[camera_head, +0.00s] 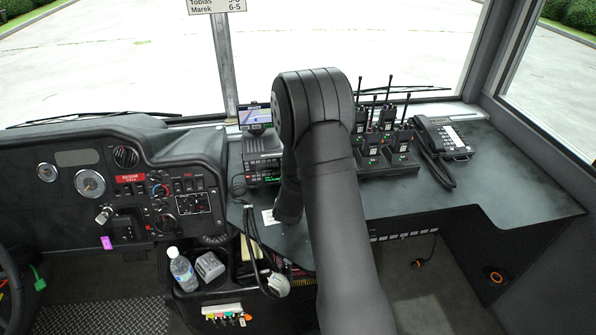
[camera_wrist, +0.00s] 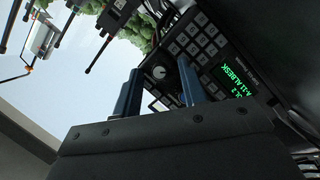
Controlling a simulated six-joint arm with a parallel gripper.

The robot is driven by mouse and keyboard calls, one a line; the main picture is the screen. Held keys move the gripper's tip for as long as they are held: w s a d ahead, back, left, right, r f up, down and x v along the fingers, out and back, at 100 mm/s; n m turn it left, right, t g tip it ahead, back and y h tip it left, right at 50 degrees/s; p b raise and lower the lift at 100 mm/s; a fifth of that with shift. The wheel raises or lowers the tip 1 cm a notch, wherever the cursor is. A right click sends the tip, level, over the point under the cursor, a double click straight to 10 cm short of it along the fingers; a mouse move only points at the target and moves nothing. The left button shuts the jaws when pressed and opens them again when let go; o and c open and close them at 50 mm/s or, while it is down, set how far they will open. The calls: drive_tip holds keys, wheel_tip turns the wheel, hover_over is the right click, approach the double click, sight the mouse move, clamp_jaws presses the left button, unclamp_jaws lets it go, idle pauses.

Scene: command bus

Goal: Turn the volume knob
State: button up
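A small dark round knob (camera_wrist: 160,73) with a light mark shows in the wrist view on the face of a black radio unit (camera_wrist: 212,62) with a keypad and a lit green display (camera_wrist: 236,83). My gripper (camera_wrist: 158,66) is open, with its two blue-grey fingers apart. The knob appears between the fingertips in the picture; whether they reach around it I cannot tell. In the head view the radio unit (camera_head: 262,160) stands on the dark counter (camera_head: 475,195). My arm covers its right side there and hides the knob and my fingers.
A small screen (camera_head: 255,115) sits above the radio. Several handheld radios (camera_head: 388,145) stand in a charger right of my arm, with a desk phone (camera_head: 443,138) beyond. Cables (camera_head: 250,225) hang in front of the counter. A bottle (camera_head: 183,270) stands lower left. The counter's right part is clear.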

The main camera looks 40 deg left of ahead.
clamp_jaws()
drive_tip(key=m+g, duration=0.1)
drive_tip(key=m, duration=0.2)
drive_tip(key=shift+w+d+r+m+g+y, duration=0.1)
drive_tip(key=shift+d+r+m+g+y, duration=0.05)
drive_tip(key=shift+m+g+y, duration=0.2)
drive_tip(key=m+g+y, duration=0.1)
drive_tip(key=m, duration=0.2)
drive_tip(key=shift+w+d+g, duration=0.1)
drive_tip(key=shift+g, duration=0.25)
drive_tip(key=m+y, duration=0.1)
drive_tip(key=m, duration=0.1)
drive_tip(key=m+g+y, duration=0.1)
drive_tip(key=m, duration=0.1)
drive_tip(key=shift+w+d+g, duration=0.15)
drive_tip(key=shift+g, duration=0.15)
drive_tip(key=shift+m+g+y, duration=0.5)
drive_tip(key=shift+m+y, duration=0.45)
drive_tip(key=shift+m, duration=0.7)
